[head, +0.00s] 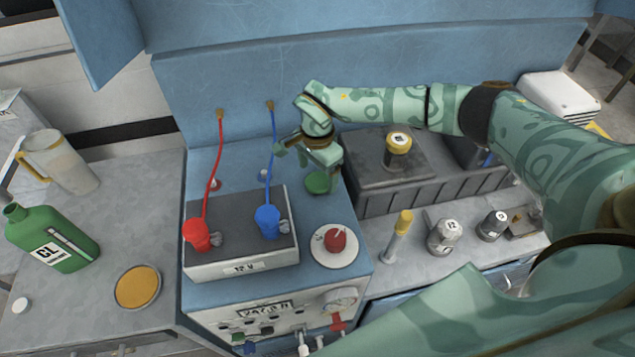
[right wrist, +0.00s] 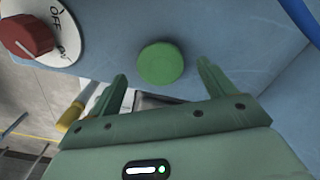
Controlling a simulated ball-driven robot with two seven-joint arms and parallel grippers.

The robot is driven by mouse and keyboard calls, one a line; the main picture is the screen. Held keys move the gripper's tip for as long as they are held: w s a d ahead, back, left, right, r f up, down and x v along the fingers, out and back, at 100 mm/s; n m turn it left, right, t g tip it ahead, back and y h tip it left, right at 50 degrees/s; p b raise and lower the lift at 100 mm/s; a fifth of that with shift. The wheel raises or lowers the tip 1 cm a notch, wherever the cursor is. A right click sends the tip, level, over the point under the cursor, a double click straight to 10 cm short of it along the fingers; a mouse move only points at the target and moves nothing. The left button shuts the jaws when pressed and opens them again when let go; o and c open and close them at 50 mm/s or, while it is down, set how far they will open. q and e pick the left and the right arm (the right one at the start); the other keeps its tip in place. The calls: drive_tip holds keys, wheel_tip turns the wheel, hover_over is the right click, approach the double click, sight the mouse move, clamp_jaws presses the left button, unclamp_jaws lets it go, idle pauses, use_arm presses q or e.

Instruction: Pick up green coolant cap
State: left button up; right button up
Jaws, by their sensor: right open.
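The green coolant cap (head: 318,183) is a round disc on the blue top of the bench unit, right of the battery in the head view. In the right wrist view the cap (right wrist: 160,63) shows between and just beyond the fingertips. My right gripper (head: 312,165) is close above the cap in the head view. Its two fingers (right wrist: 160,75) are spread apart with nothing between them, and I see no contact with the cap. My left gripper is not in view.
A battery (head: 240,262) with red and blue clamps stands left of the cap. A red rotary switch (head: 335,241) is in front of it. A grey ribbed box (head: 430,190) stands close on the right. A green bottle (head: 52,238) and a pitcher (head: 60,162) are far left.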

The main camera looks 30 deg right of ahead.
sight(318, 184)
wheel_tip(318, 184, down, 2)
drive_tip(key=shift+f, duration=0.25)
drive_tip(key=shift+c, duration=0.3)
drive_tip(key=c, duration=1.1)
drive_tip(key=shift+r, duration=0.15)
drive_tip(key=shift+c, duration=0.2)
